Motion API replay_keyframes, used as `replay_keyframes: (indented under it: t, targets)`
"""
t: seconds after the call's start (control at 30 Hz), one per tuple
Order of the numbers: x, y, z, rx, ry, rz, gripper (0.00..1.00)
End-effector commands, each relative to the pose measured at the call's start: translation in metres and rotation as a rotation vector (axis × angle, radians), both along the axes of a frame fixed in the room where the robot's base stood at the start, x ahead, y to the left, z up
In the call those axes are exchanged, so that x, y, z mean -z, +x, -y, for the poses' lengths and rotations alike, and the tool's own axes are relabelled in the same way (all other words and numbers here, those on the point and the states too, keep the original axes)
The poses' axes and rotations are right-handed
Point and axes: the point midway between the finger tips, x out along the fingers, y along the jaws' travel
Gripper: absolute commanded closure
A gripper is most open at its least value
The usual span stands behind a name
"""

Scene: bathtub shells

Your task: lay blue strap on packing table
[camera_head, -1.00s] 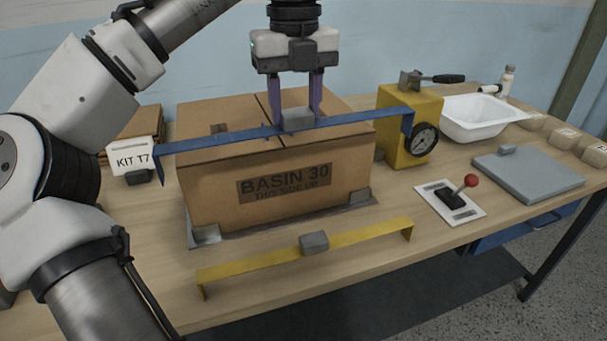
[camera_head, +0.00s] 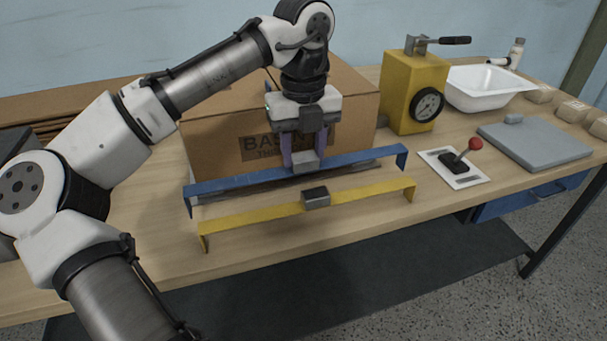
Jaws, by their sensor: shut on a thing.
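The blue strap (camera_head: 240,182) is a long flat bar with bent-down ends and a grey block in its middle. My gripper (camera_head: 305,160) is shut on that grey block. The strap is in front of the cardboard box, low over the packing table (camera_head: 140,255), just behind the yellow strap. I cannot tell whether its ends touch the table. The packing table has a pale wooden top.
The yellow strap (camera_head: 365,193) stands at the table's front. The cardboard box (camera_head: 350,110) is behind my gripper. To the right are a yellow dial unit (camera_head: 408,90), a red-knobbed lever (camera_head: 460,160), a grey plate (camera_head: 535,145) and a white basin (camera_head: 485,88).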

Motion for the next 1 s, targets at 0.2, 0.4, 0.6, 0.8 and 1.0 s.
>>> replay_keyframes:
  t: [0.2,0.4,0.6,0.8,1.0]
  targets:
    - [0.02,0.0,0.0,-0.001,0.001,0.0,0.81]
    - [0.05,0.0,-0.001,-0.001,0.003,-0.001,0.81]
    - [0.055,0.0,0.0,0.0,0.0,0.0,0.81]
    - [0.057,0.0,0.0,0.001,-0.001,-0.001,0.81]
    - [0.058,0.0,0.0,0.0,0.0,0.0,0.39]
